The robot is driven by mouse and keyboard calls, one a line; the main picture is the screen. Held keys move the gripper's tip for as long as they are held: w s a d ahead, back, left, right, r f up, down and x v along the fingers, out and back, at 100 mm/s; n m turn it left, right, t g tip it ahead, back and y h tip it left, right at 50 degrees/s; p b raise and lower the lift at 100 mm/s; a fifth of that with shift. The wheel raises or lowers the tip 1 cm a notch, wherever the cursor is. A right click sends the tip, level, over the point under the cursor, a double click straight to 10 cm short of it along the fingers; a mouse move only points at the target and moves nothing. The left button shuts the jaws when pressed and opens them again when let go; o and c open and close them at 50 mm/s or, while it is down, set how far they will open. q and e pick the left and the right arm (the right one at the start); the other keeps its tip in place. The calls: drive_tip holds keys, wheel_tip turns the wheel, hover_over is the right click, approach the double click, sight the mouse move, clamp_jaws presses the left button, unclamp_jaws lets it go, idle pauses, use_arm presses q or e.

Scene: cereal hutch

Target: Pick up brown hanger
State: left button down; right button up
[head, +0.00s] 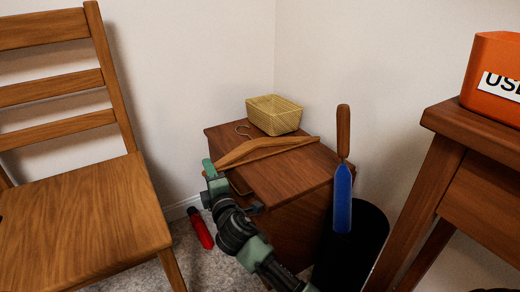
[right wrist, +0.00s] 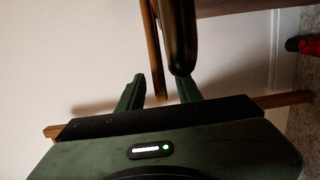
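The brown hanger (head: 262,148) lies on top of a small wooden cabinet (head: 300,172), with its metal hook (head: 242,130) toward the back. Its left end reaches the cabinet's left edge. My right gripper (head: 212,180) is just left of the cabinet, close to that end. In the right wrist view my right gripper (right wrist: 160,84) has its two green fingers apart. A dark, rounded piece that looks like the hanger's end (right wrist: 180,40) hangs close by and overlaps the right finger. I cannot tell whether they touch. My left gripper is not in view.
A yellow basket (head: 274,114) stands behind the hanger on the cabinet. A wooden chair (head: 80,215) is at left, and a red object (head: 201,228) lies on the floor. A blue item with a wooden handle (head: 342,200) stands in a black bin (head: 365,245). An orange box (head: 492,75) sits on a table at right.

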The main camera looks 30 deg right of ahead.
clamp_jaws()
drive_tip(key=shift+s+r, duration=0.1)
